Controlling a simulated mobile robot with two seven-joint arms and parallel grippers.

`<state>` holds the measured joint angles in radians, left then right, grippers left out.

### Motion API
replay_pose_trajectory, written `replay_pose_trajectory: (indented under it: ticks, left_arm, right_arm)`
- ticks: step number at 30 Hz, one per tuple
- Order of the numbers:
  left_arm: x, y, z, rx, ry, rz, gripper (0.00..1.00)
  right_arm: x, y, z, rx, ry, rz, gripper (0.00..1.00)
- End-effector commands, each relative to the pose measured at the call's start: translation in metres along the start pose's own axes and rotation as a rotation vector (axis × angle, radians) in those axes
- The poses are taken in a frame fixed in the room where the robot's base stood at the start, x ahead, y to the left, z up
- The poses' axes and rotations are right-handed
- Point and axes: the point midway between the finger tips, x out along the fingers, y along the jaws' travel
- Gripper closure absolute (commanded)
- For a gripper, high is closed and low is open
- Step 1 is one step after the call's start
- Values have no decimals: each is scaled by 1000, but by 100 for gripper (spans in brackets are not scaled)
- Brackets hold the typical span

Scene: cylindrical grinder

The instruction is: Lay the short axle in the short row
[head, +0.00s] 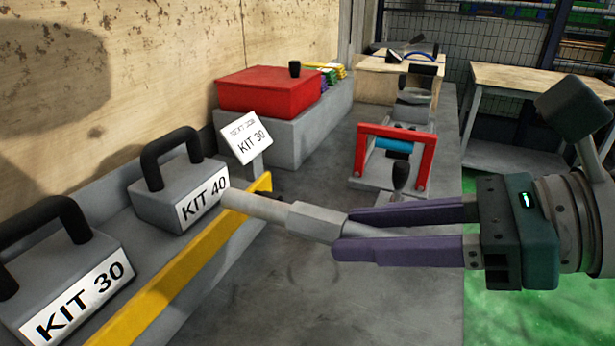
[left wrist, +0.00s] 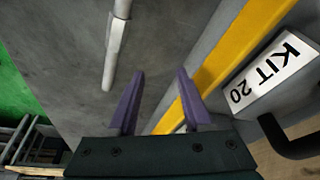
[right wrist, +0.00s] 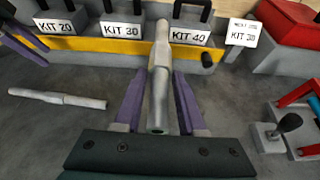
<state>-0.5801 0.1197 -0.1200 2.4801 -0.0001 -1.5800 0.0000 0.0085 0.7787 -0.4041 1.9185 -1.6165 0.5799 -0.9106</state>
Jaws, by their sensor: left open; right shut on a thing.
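My right gripper (head: 340,232) is shut on a grey stepped axle (head: 272,209) with a thicker middle. In the head view the axle points left, its tip in front of the yellow rail and close to the KIT 40 box in the picture. In the right wrist view the held axle (right wrist: 160,75) runs between the fingers. A second grey stepped axle (right wrist: 57,98) lies on the table at the left there; an axle, apparently this one, also shows in the left wrist view (left wrist: 115,50). My left gripper (left wrist: 160,75) is open and empty. I cannot tell which row is the short one.
Grey handled boxes marked KIT 20 (right wrist: 53,27), KIT 30 (head: 75,270) and KIT 40 (head: 180,190) stand behind the yellow rail (head: 180,280). A KIT 30 sign (head: 245,138), red box (head: 268,90) and red frame (head: 424,160) stand farther back. Bare grey table lies between.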

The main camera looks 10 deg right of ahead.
Motion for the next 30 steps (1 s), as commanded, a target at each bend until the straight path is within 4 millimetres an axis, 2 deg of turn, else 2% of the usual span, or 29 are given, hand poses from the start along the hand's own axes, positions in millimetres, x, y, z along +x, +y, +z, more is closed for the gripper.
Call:
replay_pose_trajectory:
  ticks: [5,9,15,21,30]
  left_arm:
    - [-22,0,-7,-4,0,3,50]
    - [-45,0,-15,-5,0,4,50]
    - [-71,-1,-23,-5,1,4,50]
    - [-95,-3,-30,-2,0,2,50]
    - [-178,-7,-57,4,-1,-3,50]
  right_arm:
    - [-35,-12,47,4,-5,-32,100]
    - [-83,-20,101,11,-1,-57,100]
    - [-140,-13,165,16,0,-50,100]
    - [-180,8,213,7,-1,-20,100]
    - [-213,3,286,4,-7,-37,100]
